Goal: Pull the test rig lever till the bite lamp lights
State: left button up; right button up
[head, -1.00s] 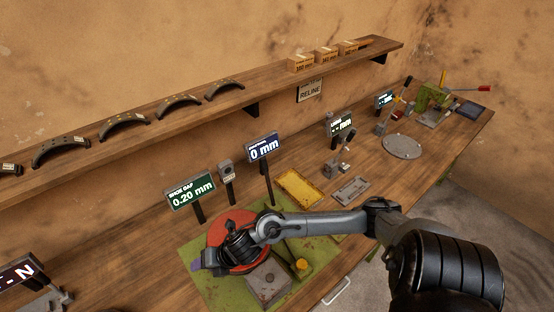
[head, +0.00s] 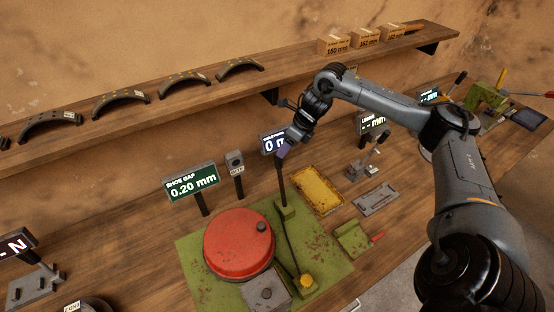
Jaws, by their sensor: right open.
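The test rig has a red round drum (head: 238,243) on a green rust-marked plate (head: 205,285). A dark upright lever (head: 282,185) rises from a green block (head: 287,209) at the plate's far right, and a thin rod runs from there towards the yellow knob (head: 306,281). My right gripper (head: 282,151) is open at the lever's top. I cannot tell whether the lever lies between its fingers. The bite lamp (head: 235,160), a grey box on a post, looks dark. My left gripper is not in view.
The shoe gap display (head: 192,183) reads 0.20 mm. A second display (head: 268,143) is partly hidden behind my gripper. A yellow tray (head: 318,190) and a grey plate (head: 376,199) lie right of the lever. A wooden shelf (head: 200,98) runs above the bench.

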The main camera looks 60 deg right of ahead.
aim_at(278, 160)
jog(key=p+x, duration=0.1)
jog(key=x, duration=0.5)
jog(key=shift+f, duration=0.15)
jog(key=shift+x, duration=0.85)
